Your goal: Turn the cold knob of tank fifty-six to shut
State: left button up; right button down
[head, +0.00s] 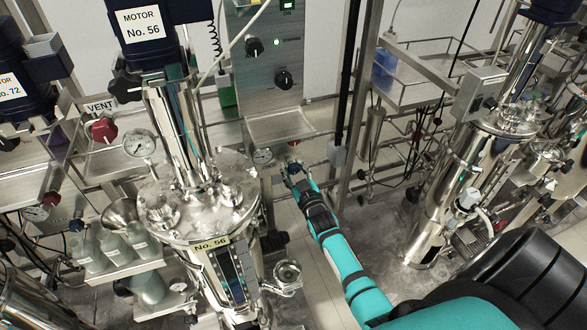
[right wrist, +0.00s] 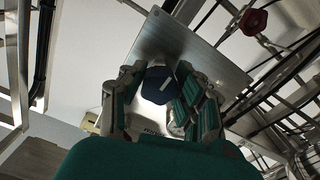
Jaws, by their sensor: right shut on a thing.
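The steel tank labelled No. 56 (head: 211,243) stands left of centre in the head view, with its motor marked No. 56 (head: 142,24) above. My right gripper (head: 293,168) reaches to the right of the tank, below a steel panel. In the right wrist view, my right gripper (right wrist: 158,100) is shut on a dark blue knob (right wrist: 157,82), a finger on each side. A white mark on the knob slants. The knob sits before a metal plate (right wrist: 210,52) whose lettering is mostly hidden, so the cold label cannot be read. My left gripper is not in view.
A control panel (head: 265,15) with two black knobs is behind the tank. A red knob (right wrist: 253,21) is near the plate in the right wrist view. A red vent knob (head: 104,130) and a gauge (head: 139,144) are at left. Another tank (head: 450,185) stands right.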

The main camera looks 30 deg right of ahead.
dwell(0.3)
jog(key=c, duration=0.9)
grip_release()
jog(key=v, duration=1.2)
jog(key=shift+s, duration=0.1)
jog(key=shift+f, duration=0.1)
